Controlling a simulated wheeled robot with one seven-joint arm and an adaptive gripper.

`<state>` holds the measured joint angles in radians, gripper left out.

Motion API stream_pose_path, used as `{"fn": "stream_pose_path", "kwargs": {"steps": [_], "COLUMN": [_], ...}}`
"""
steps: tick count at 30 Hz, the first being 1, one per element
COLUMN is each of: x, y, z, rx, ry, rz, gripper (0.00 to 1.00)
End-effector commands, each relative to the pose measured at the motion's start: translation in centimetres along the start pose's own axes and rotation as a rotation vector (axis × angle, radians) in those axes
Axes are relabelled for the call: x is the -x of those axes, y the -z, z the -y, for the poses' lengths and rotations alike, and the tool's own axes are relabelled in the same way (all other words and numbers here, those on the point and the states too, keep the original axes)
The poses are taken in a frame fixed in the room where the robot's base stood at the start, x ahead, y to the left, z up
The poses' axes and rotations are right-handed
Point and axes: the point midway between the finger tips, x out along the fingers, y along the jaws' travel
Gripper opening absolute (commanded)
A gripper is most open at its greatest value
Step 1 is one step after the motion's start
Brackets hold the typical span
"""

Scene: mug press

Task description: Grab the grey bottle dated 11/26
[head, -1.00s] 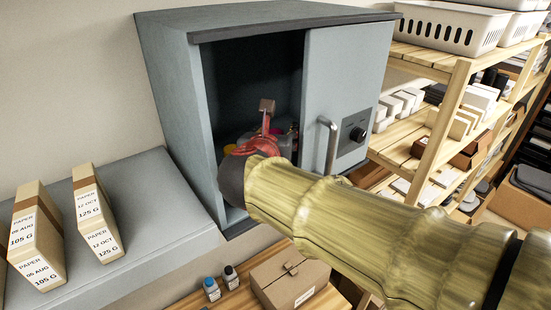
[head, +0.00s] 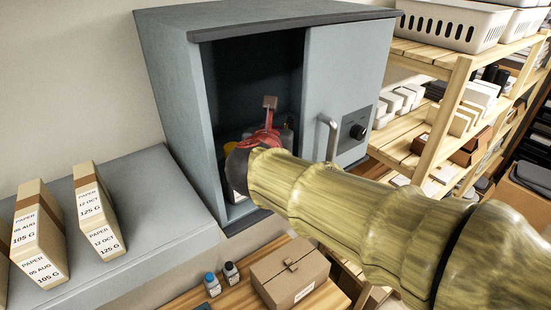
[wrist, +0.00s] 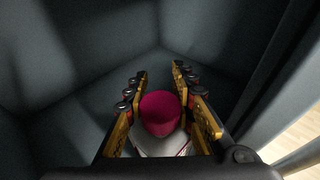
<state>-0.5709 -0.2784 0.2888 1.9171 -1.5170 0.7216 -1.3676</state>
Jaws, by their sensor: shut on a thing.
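My gripper (wrist: 160,72) is shut on a bottle with a magenta cap (wrist: 160,112), with a golden finger on either side of it. Below the cap a pale whitish-grey part of the bottle (wrist: 160,145) shows in the wrist view. No date can be read on it, and its lower body is hidden. In the head view my gripper (head: 268,132) is inside the open grey cabinet, its red parts at the opening. My arm and wrist cover most of what it holds.
The cabinet (head: 170,90) has a door (head: 345,75) with a handle at the right of its opening. A yellow-topped container (head: 230,148) stands inside at the left. Paper boxes (head: 97,210), two small bottles (head: 212,285) and a cardboard box (head: 290,272) sit outside.

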Motion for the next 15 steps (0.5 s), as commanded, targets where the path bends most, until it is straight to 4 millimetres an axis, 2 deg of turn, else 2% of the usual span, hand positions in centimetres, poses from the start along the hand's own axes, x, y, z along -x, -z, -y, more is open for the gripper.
{"fn": "stream_pose_path", "kwargs": {"steps": [10, 15], "x": [0.0, 0.0], "y": [0.01, 0.01], "z": [-0.01, -0.02], "rx": [0.0, 0.0], "ry": [0.0, 0.0], "rz": [0.0, 0.0], "gripper": [0.0, 0.0]}}
